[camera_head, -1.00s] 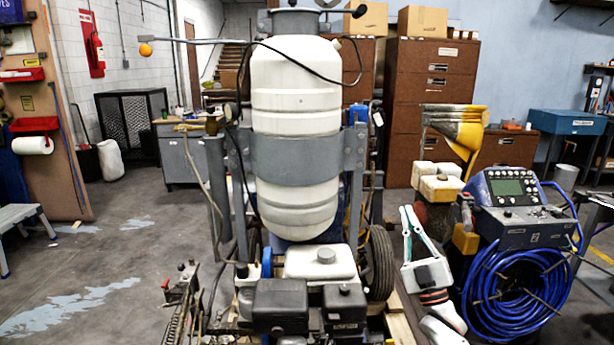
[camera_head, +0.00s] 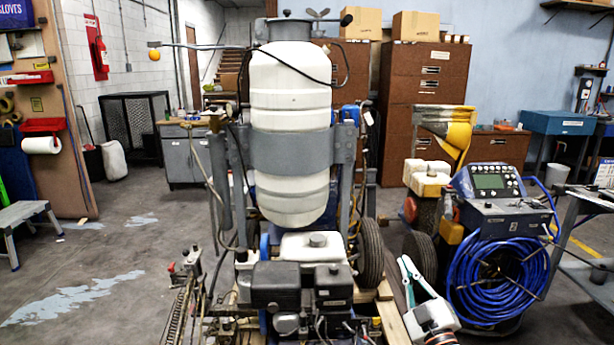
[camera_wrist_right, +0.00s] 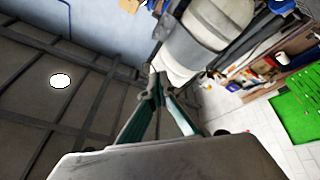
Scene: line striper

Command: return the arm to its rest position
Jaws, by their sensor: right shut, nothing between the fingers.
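My right gripper (camera_head: 405,262) shows at the lower right of the head view, with pale grey links and green inner edges. Its fingers are shut, with nothing between them. It points upward, between the line striper (camera_head: 290,140) and the blue hose reel machine (camera_head: 497,265), apart from both as far as I can see. The right wrist view also shows the gripper (camera_wrist_right: 155,88) with its fingertips together. The rest of the right arm is cut off by the bottom edge. My left gripper is not in view.
The line striper with its white tank stands close in front. A black wheel (camera_head: 369,255) is just left of my right gripper. A yellow-hoppered machine (camera_head: 430,180) stands behind it. Open floor (camera_head: 120,250) lies at the left, with a grey step stool (camera_head: 28,225).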

